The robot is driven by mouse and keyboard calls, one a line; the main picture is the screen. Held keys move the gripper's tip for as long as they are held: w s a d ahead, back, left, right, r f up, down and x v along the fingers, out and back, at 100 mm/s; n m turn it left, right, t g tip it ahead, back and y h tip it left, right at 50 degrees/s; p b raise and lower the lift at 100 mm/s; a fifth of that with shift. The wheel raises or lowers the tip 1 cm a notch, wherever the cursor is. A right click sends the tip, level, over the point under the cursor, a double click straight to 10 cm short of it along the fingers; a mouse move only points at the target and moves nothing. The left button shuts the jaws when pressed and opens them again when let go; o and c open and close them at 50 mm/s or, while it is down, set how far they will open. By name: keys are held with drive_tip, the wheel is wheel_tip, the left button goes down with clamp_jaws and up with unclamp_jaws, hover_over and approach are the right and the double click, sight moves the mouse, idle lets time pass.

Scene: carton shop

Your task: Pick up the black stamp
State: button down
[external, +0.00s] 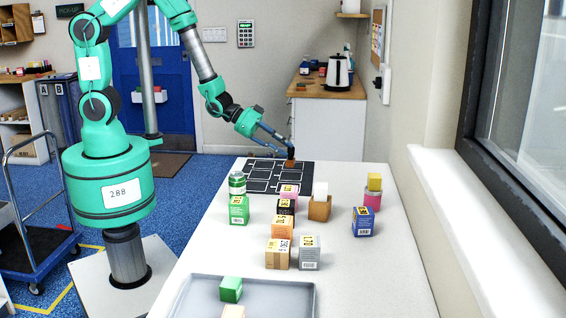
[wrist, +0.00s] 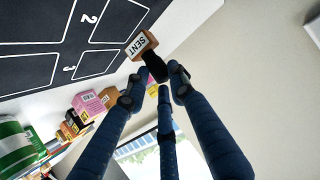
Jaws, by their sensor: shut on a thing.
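The black stamp (external: 291,163) is at the far right corner of the black mat in the external view. In the wrist view the stamp (wrist: 141,46) shows a brown block with a white label reading SENT and a black handle. My gripper (external: 288,147) reaches in from the left above the table, its fingers shut on the handle. The blue fingers of my gripper (wrist: 158,84) also show in the wrist view, tips at the handle. I cannot tell whether the stamp's base touches the mat.
The black mat (external: 262,185) with white outlined cells lies at the table's far end. Several small cartons, a green can (external: 237,184) and a brown holder (external: 319,208) stand nearer. A grey tray (external: 290,288) holds a green box (external: 231,289).

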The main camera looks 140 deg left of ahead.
drive_tip(key=s+d+r+p, duration=0.1)
drive_tip(key=s+d+p, duration=0.1)
drive_tip(key=s+d, duration=0.7)
drive_tip(key=shift+s+d+r, duration=0.2)
drive_tip(key=shift+s+d, duration=0.1)
drive_tip(key=shift+d, duration=0.5)
